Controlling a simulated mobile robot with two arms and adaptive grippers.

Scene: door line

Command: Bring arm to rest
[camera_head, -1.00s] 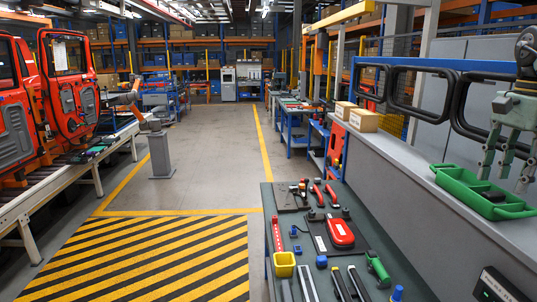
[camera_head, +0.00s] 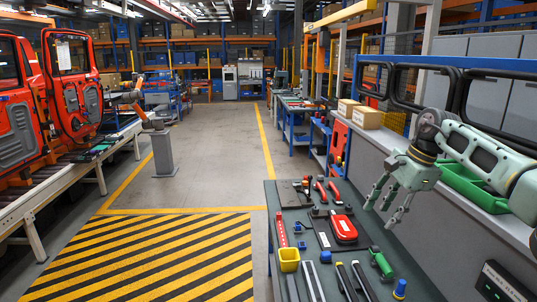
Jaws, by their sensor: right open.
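My right arm comes in from the right edge, bent, with its pale green links over the grey ledge. My right gripper (camera_head: 383,208) is open and empty. Its fingers point down and to the left, in front of the ledge's side and beside the tool table's right edge. It seems to be in the air, touching nothing. My left gripper is not in view.
A green tray (camera_head: 489,199) sits on the grey ledge (camera_head: 372,139), partly behind my arm. Cardboard boxes (camera_head: 367,118) stand farther along. The striped floor at left is clear.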

